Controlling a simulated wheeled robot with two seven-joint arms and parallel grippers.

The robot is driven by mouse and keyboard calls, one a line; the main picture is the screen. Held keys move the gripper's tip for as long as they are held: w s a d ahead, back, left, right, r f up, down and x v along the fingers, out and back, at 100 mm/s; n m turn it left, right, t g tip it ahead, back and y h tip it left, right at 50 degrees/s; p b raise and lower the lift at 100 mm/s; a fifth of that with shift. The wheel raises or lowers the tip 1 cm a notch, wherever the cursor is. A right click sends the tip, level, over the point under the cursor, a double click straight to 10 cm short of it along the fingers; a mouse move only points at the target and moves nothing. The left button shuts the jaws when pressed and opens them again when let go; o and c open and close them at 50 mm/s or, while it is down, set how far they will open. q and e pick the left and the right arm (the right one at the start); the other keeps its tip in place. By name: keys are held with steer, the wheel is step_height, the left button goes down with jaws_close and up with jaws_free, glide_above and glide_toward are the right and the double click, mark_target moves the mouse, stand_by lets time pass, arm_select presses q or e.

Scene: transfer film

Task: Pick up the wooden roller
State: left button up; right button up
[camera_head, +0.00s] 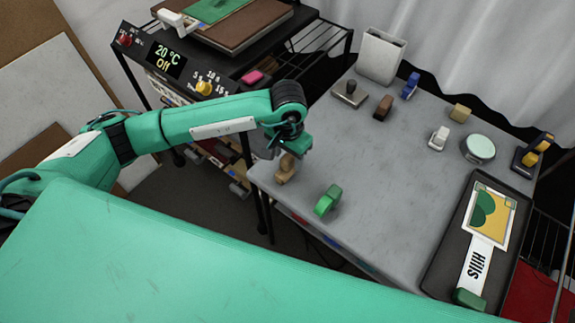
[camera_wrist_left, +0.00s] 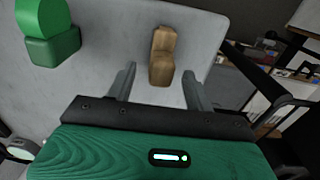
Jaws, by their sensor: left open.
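The wooden roller (camera_head: 286,168) is a small tan-brown piece near the left front edge of the grey table. In the left wrist view the roller (camera_wrist_left: 162,56) lies ahead of my left gripper, its near end between the two fingers and not clamped. My left gripper (camera_head: 287,150) is right above the roller in the head view and partly covers it. Its fingers (camera_wrist_left: 157,85) are apart and empty. My right gripper is not in view.
A green roller-like tool (camera_head: 328,201) stands close to the right; it also shows in the left wrist view (camera_wrist_left: 48,32). The grey table (camera_head: 380,165) is clear in the middle. A black tray (camera_head: 447,250) lies at the right. A heat press machine (camera_head: 190,60) stands behind left.

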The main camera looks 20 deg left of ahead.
arm_select(q)
step_height(320, 180, down, 3)
steer(key=shift+a+f+p, duration=0.1)
steer(key=shift+f+p, duration=0.1)
steer(key=shift+p, duration=0.15)
steer(key=shift+w, duration=0.1)
steer(key=shift+c, duration=1.1)
steer(key=c, duration=0.7)
jaws_close()
steer(key=shift+r, duration=0.6)
step_height(320, 180, up, 10)
steer(key=shift+w+f+b, duration=0.1)
steer(key=shift+f+b, duration=0.1)
steer(key=shift+b, duration=0.9)
step_height(320, 180, up, 9)
steer(key=a+r+n+p, duration=0.1)
steer(key=a+n+p, duration=0.2)
steer(key=a, duration=0.3)
steer(key=shift+a+n+p, duration=0.3)
steer(key=shift+n+p, duration=0.05)
steer(key=shift+n, duration=0.15)
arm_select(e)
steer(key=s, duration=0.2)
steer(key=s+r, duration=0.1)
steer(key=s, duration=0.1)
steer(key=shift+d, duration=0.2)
